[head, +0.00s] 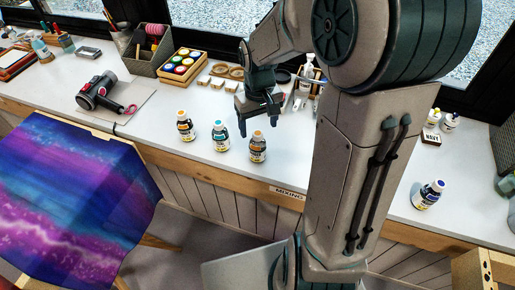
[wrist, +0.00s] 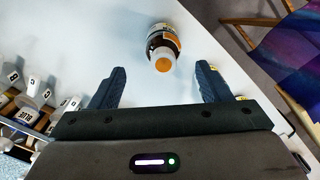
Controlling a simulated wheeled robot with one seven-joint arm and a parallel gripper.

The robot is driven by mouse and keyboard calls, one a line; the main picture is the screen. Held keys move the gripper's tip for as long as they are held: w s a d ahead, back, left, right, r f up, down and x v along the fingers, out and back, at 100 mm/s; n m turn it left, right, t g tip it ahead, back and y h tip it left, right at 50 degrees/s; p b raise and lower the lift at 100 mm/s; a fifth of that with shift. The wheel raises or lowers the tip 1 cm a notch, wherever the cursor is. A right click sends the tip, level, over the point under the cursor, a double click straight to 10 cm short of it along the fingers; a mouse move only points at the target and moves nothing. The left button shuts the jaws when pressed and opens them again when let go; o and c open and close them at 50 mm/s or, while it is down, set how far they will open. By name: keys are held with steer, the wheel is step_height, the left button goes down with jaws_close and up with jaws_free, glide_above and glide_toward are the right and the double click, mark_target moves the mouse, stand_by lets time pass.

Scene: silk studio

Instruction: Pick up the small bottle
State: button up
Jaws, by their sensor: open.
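Three small bottles stand upright in a row near the front edge of the white counter (head: 205,177) in the head view: one with a yellow-orange cap (head: 185,127), one with a teal cap (head: 220,136), and one with an orange cap (head: 257,147). My gripper (head: 258,122) is just behind the teal-capped and orange-capped bottles, above the counter. In the wrist view my gripper (wrist: 160,85) is open and empty. A bottle with an orange cap (wrist: 163,44) is ahead of the fingertips, roughly centred between them and apart from both. Which bottle of the row it is, I cannot tell for certain.
A dark heat tool (head: 100,92) and a tray of paint pots (head: 180,66) are at the left and back. Another small bottle (head: 428,194) stands at the right. Colourful silk (head: 75,200) hangs left of the counter's front. Labelled small containers (wrist: 25,108) show left of my gripper.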

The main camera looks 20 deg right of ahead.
mark_target(258, 133)
steer(key=shift+s+a+f, duration=0.1)
steer(key=shift+f, duration=1.25)
steer(key=shift+s+a+f, duration=0.1)
steer(key=shift+f, duration=1.25)
steer(key=c, duration=1.4)
steer(key=shift+r, duration=0.1)
